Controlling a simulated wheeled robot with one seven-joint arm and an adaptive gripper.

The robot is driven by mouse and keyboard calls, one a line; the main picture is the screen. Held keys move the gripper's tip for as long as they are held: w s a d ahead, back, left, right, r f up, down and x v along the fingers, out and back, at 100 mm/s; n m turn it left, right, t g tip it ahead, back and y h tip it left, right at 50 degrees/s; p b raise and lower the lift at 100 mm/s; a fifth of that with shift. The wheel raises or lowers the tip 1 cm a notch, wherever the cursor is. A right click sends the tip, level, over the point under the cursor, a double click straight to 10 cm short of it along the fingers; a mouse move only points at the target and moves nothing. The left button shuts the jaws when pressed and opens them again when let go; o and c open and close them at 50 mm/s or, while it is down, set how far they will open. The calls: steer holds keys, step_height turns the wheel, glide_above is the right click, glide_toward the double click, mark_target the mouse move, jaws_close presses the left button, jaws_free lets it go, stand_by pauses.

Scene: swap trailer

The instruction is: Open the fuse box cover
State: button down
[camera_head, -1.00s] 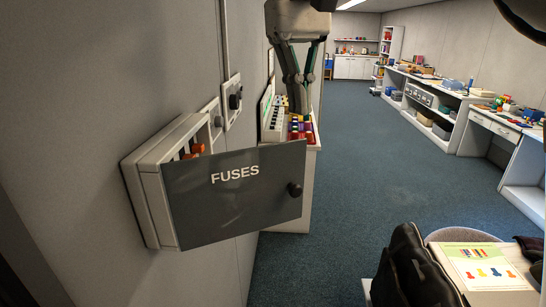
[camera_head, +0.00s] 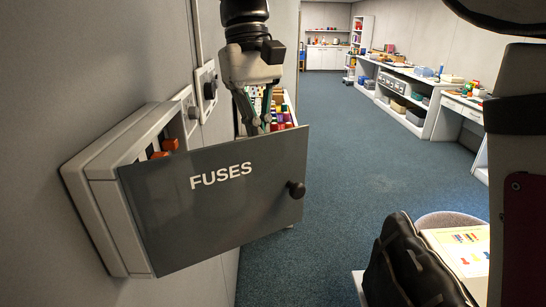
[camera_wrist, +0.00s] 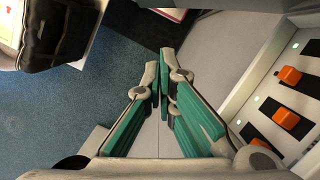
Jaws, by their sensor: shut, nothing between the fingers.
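The fuse box (camera_head: 92,205) is on the left wall. Its dark grey cover (camera_head: 222,215), marked FUSES with a round black knob (camera_head: 296,189), stands swung out from the box, leaving a gap at the top. Orange switches (camera_head: 170,144) show inside; orange switches (camera_wrist: 288,75) also show at the right in the wrist view. My gripper (camera_head: 265,126) points down behind the cover's top edge, on the box side. Its fingertips (camera_wrist: 159,67) meet with nothing between them. I cannot tell whether they touch the cover.
A wall switch (camera_head: 209,88) sits beyond the box. A bench with colored parts (camera_head: 283,116) stands behind my gripper. Blue floor (camera_head: 385,165) is clear in the middle.

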mark_target(277, 162)
steer(key=shift+s+d+f+p, duration=0.25)
steer(key=shift+s+d+f, duration=0.15)
steer(key=shift+s, duration=0.3)
steer(key=shift+s+d+f+p, duration=0.3)
steer(key=shift+s+f, duration=0.1)
steer(key=shift+s, duration=0.3)
steer(key=shift+s+d+f+p, duration=0.25)
steer(key=shift+s+d+f, duration=0.15)
steer(key=shift+s, duration=0.3)
steer(key=shift+s, duration=0.1)
